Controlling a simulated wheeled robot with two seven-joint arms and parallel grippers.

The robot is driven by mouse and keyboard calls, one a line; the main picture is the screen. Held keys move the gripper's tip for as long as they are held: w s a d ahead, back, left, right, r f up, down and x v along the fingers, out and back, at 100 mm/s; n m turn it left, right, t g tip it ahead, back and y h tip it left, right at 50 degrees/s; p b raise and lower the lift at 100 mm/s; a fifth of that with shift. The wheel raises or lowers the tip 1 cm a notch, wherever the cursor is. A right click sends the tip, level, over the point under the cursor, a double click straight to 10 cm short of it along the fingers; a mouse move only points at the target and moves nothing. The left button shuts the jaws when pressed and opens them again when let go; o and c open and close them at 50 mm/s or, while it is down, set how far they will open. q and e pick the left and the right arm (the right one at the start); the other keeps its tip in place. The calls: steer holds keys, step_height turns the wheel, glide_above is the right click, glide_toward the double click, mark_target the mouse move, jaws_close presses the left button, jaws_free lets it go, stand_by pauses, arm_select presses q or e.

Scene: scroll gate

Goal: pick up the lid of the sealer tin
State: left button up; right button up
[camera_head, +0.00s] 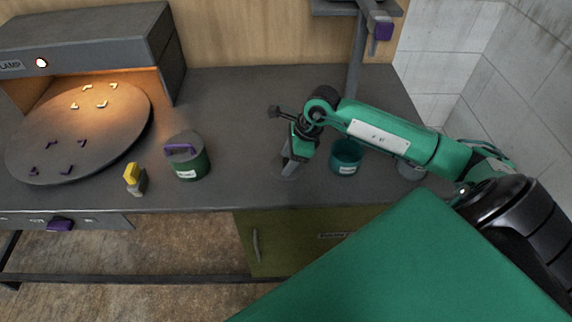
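A dark green tin (190,168) with a white label stands on the grey bench, left of the middle. A grey lid (185,143) with a purple handle (180,149) sits on top of it. The label is too small to read. My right gripper (289,166) points down over the bench, well to the right of this tin and apart from it. Its fingers are small and seen edge-on, so I cannot tell whether they are open. A teal tin (346,158) stands just right of my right gripper, partly behind my arm. My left gripper is out of view.
A small yellow-topped object (132,178) stands left of the lidded tin. Further left is a round turntable (70,150) with small marks, under a lamp housing (110,42). A pale grey container (411,169) is partly hidden by my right arm. The bench between lidded tin and gripper is clear.

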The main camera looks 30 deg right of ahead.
steer(key=c, duration=1)
steer(key=shift+r, duration=0.2)
